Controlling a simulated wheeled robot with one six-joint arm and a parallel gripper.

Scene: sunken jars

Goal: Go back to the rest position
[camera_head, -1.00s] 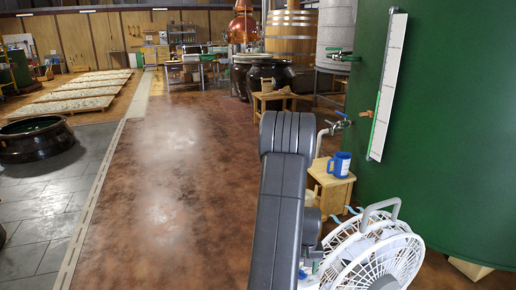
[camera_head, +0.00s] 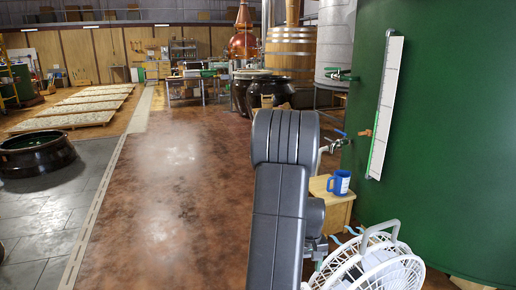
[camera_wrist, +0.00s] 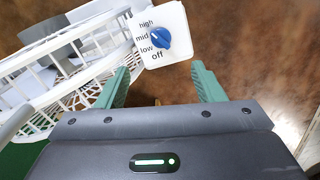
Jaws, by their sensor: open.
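My gripper (camera_wrist: 162,84) shows in the wrist view as two green fingers set apart, open with nothing between them. Just beyond the fingertips is a white control panel (camera_wrist: 178,22) with a blue knob (camera_wrist: 157,38) and the words high, mid, low and off. A pale mark on the knob seems to face mid. The panel is beside the white cage of a fan (camera_wrist: 85,62). The fan also shows at the bottom right of the head view (camera_head: 398,272). There, my dark arm hides most of my gripper.
A blue mug (camera_head: 339,183) stands on a wooden stool (camera_head: 335,210) right of my arm. A large green tank (camera_head: 450,150) with a tap (camera_head: 335,145) fills the right side. A dark jar (camera_head: 38,155) is sunk in the left floor. The brown floor (camera_head: 170,210) left of my arm is clear.

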